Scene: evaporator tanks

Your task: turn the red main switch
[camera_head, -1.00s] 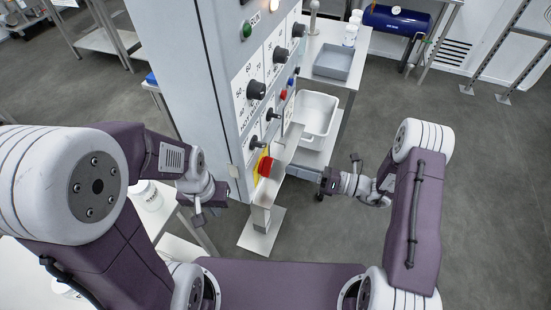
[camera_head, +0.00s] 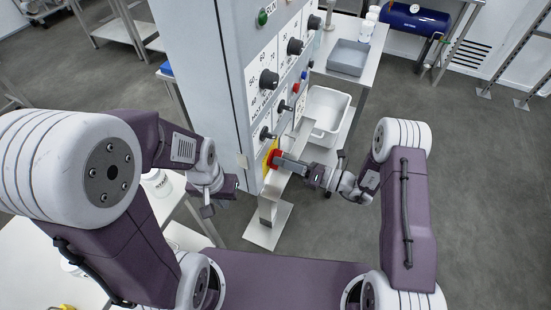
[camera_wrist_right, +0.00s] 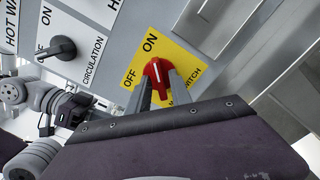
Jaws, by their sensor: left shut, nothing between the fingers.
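The red main switch (camera_head: 273,158) is a knob on a yellow plate (camera_wrist_right: 203,68) low on the grey panel. In the right wrist view the red knob (camera_wrist_right: 157,71) has a white line running roughly up and down, with ON printed above it and OFF to its left. My right gripper (camera_head: 282,161) is at the switch, its two fingers (camera_wrist_right: 160,82) on either side of the knob. I cannot tell whether they press on it. My left gripper (camera_head: 230,185) is shut and empty, left of the cabinet's lower edge.
Several black knobs (camera_head: 268,80) and a green RUN lamp (camera_head: 263,17) are on the panel above. A steel ledge and post (camera_head: 268,207) stand just below and beside the switch. A white bin (camera_head: 327,113) and grey tray (camera_head: 348,57) are behind.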

